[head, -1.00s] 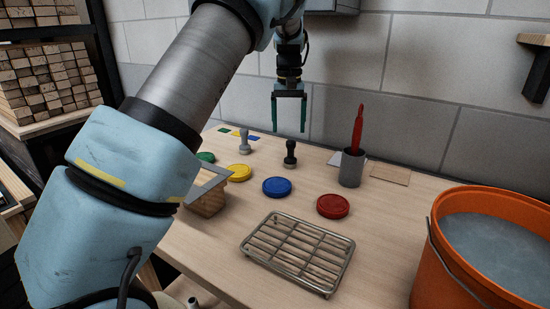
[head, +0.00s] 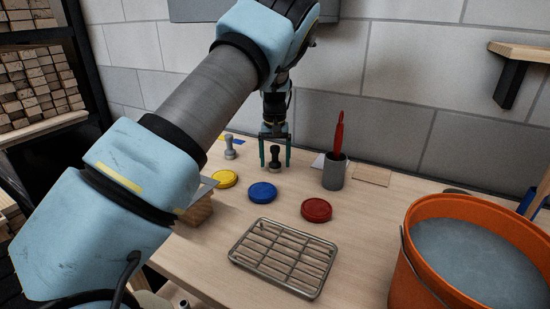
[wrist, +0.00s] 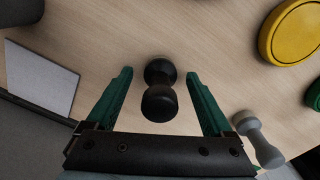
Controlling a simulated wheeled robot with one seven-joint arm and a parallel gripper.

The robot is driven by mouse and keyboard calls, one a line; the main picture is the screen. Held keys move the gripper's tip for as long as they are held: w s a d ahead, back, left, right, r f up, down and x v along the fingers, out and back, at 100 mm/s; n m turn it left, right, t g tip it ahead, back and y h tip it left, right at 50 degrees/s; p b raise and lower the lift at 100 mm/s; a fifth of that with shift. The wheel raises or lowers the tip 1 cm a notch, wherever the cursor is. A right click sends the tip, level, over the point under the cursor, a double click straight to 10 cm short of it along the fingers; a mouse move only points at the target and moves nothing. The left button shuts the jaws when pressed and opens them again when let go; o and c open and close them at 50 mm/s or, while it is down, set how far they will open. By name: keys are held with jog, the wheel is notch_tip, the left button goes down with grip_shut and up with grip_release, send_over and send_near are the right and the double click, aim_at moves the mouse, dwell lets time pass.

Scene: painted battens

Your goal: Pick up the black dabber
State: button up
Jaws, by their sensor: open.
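The black dabber (head: 275,158) stands on the wooden bench near the wall. It also shows in the wrist view (wrist: 159,92), between my green fingers and apart from both. My gripper (head: 275,164) is open and points down over the dabber, with one finger on each side of it. The gripper also shows in the wrist view (wrist: 159,75). The fingers look empty, and the dabber's foot is partly hidden in the head view.
A grey dabber (head: 230,150) stands to the left. Yellow (head: 224,179), blue (head: 262,192) and red (head: 316,209) round lids lie in front. A grey cup (head: 335,172) holds a red tool. A wire rack (head: 284,258) and an orange bucket (head: 402,265) are nearer.

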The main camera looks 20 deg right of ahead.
grip_shut()
dwell(0.8)
